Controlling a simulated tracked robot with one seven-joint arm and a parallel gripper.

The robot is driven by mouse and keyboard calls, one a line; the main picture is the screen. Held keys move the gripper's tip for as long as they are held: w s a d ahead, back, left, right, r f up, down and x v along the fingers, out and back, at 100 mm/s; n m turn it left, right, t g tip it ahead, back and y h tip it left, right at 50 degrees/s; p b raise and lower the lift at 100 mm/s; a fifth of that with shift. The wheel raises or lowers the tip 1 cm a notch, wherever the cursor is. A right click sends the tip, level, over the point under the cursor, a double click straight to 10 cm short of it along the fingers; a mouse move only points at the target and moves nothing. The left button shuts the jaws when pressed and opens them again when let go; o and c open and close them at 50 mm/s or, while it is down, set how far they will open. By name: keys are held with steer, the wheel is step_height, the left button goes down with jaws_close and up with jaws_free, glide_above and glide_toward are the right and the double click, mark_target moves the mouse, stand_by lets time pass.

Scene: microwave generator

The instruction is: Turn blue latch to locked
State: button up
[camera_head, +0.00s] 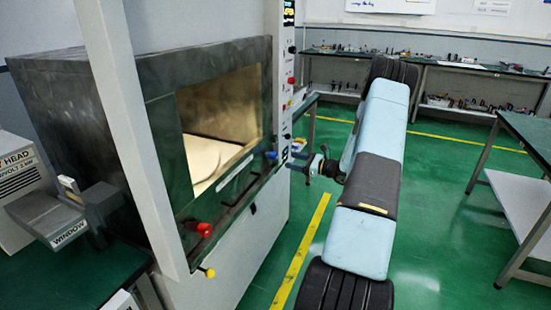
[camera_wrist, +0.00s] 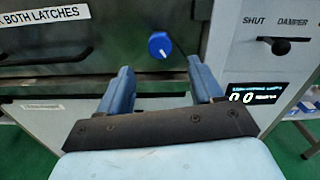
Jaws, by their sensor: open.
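The blue latch (camera_head: 271,155) is a small round blue knob at the right edge of the microwave chamber's front (camera_head: 235,183). In the wrist view the blue latch (camera_wrist: 159,45) faces me, with a pale pointer mark on its lower right. My gripper (camera_head: 297,163) is just right of the latch in the head view. In the wrist view my gripper (camera_wrist: 160,66) is open and empty, its two blue fingers on either side below the latch, apart from it. Whether the latch is locked I cannot tell.
A red knob (camera_head: 203,229) and a yellow knob (camera_head: 208,272) are at the chamber's lower left front. A damper lever (camera_wrist: 280,45) and a lit display (camera_wrist: 253,93) are right of the latch. A bench (camera_head: 525,140) stands at the right. Green floor between is clear.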

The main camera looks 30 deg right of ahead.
mark_target(276, 156)
steer(key=x, duration=0.8)
steer(key=shift+w+a, duration=0.2)
steer(key=shift+w, duration=0.1)
steer(key=shift+c, duration=0.5)
